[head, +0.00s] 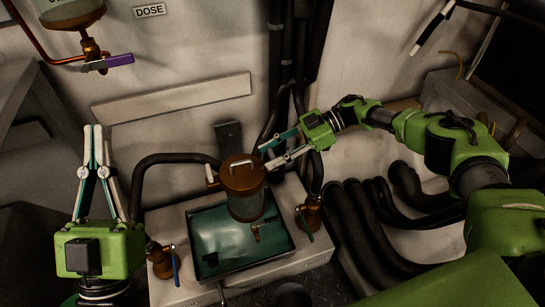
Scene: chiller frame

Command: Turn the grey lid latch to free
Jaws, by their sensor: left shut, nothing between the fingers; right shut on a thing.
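A copper-brown canister (245,202) stands in the green-lined tray (205,262). Its round brown lid (238,180) carries a pale bar handle (240,165). A small pale piece (212,173) sticks out at the lid's left edge. My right gripper (266,157) reaches in from the right, its fingertips at the lid's right edge. It is shut on a small part there, seemingly the grey lid latch, which is mostly hidden and whose angle I cannot tell. My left gripper (94,129) points upward at the left, shut and empty, well away from the canister.
Copper valves stand left (160,260) and right (308,215) of the tray. Thick black hoses (375,225) run along the right and behind the canister. A vessel with a purple-handled tap (118,60) hangs at the upper left, near a "DOSE" label (150,10).

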